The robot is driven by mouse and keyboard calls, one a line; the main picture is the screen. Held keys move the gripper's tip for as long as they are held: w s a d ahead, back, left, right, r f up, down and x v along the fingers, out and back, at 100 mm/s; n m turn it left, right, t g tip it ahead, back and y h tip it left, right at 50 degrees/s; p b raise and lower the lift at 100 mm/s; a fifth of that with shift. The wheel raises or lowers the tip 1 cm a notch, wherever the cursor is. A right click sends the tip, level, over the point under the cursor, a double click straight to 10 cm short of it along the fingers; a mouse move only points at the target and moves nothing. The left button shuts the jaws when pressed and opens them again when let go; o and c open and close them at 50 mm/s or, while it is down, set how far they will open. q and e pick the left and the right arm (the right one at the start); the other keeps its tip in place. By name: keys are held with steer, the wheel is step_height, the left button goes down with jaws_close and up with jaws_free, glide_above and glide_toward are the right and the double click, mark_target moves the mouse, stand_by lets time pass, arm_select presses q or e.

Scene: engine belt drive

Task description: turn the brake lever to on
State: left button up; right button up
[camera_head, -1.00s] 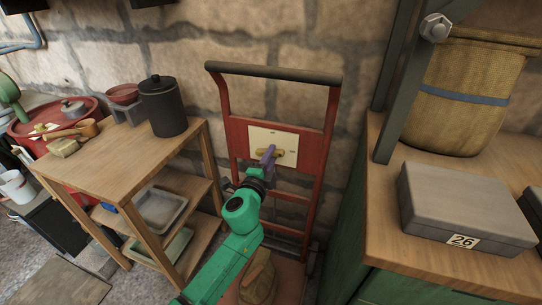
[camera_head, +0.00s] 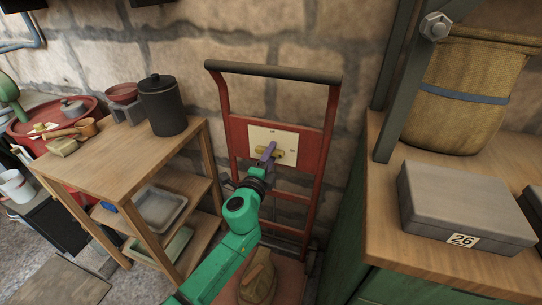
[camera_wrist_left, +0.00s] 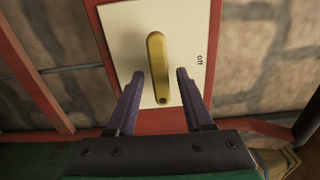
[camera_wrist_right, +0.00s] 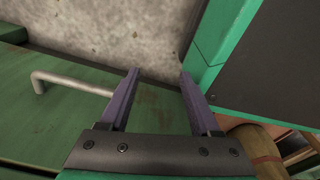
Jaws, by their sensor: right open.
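The brake lever (camera_head: 280,154) is a yellow bar on a white plate (camera_head: 285,137), fixed to a red upright frame against the stone wall. In the left wrist view the lever (camera_wrist_left: 156,65) lies between the two purple fingers of my left gripper (camera_wrist_left: 160,82), with a visible gap on each side. The gripper is open. An "off" label (camera_wrist_left: 200,60) is at the plate's right edge there. In the head view my left gripper (camera_head: 268,151) hides the lever's middle. My right gripper (camera_wrist_right: 158,80) is open and empty in its wrist view, and out of the head view.
A wooden shelf table (camera_head: 115,160) with a black canister (camera_head: 163,105) stands left of the red frame. A workbench with a grey box (camera_head: 465,205) and a basket (camera_head: 460,90) is on the right. A green surface with a metal handle (camera_wrist_right: 70,85) is near my right gripper.

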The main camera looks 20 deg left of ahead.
arm_select(q)
steer(key=shift+s, duration=0.15)
steer(key=s+b, duration=0.1)
steer(key=s, duration=1.3)
steer(key=shift+s+a, duration=0.15)
steer(key=shift+a, duration=0.3)
arm_select(e)
steer(key=shift+w+a+r, duration=0.15)
steer(key=shift+w+r, duration=0.1)
steer(key=shift+w, duration=0.35)
steer(key=shift+w+a+r, duration=0.15)
steer(key=shift+w+r, duration=0.1)
steer(key=shift+w, duration=0.3)
